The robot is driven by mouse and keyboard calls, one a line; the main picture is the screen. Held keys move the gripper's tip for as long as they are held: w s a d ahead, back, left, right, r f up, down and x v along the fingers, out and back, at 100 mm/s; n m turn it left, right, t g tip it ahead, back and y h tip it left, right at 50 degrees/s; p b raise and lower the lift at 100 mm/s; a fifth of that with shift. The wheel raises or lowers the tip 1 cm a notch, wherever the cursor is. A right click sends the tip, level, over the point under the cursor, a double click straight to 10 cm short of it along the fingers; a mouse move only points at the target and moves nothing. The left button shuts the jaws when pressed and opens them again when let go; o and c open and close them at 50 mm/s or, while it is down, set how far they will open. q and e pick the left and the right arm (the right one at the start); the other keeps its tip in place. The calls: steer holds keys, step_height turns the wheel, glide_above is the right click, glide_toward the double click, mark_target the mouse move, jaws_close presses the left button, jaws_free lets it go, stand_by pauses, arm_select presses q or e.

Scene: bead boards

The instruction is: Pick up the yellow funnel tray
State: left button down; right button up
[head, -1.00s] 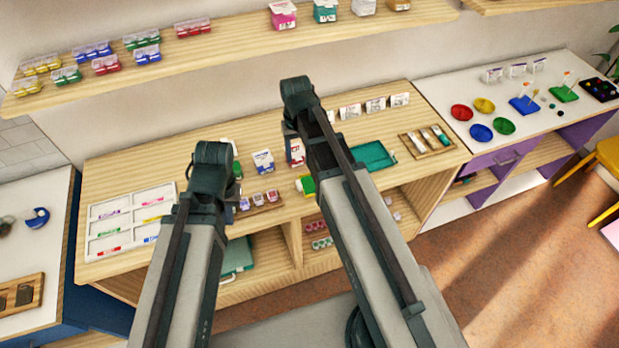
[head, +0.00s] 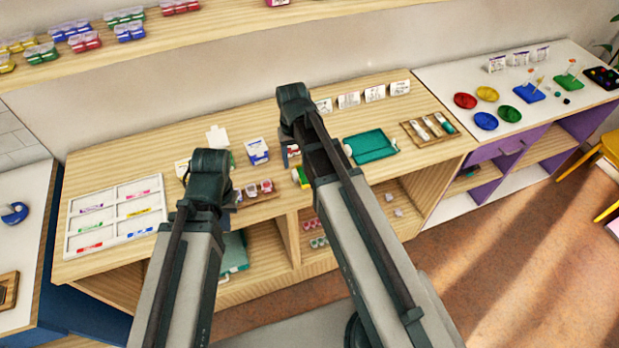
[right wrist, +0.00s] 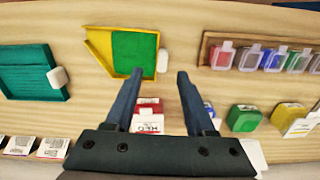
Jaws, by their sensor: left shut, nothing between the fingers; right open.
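The yellow funnel tray (right wrist: 97,42) lies on the wooden table in the right wrist view, with a green area over most of it and a white knob at its right side. In the head view a small part of the tray (head: 305,174) shows beside my right arm, which hides the rest. My right gripper (right wrist: 157,73) is open and empty, its fingers apart, with the tips just below the tray in the picture.
A teal tray (right wrist: 30,75) lies to the left of the yellow one in the right wrist view. A wooden rack (right wrist: 210,42) of small containers is to its right. Small coloured boxes (right wrist: 243,118) and white cards (right wrist: 20,145) stand near the gripper.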

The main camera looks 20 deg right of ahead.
mark_target(295, 174)
steer(key=shift+s+a+f+b, duration=0.1)
steer(key=shift+f+b, duration=1.25)
steer(key=shift+s+a+f+b, duration=0.1)
steer(key=shift+f+b, duration=1.2)
steer(key=shift+r, duration=0.1)
steer(key=shift+c, duration=0.2)
jaws_close()
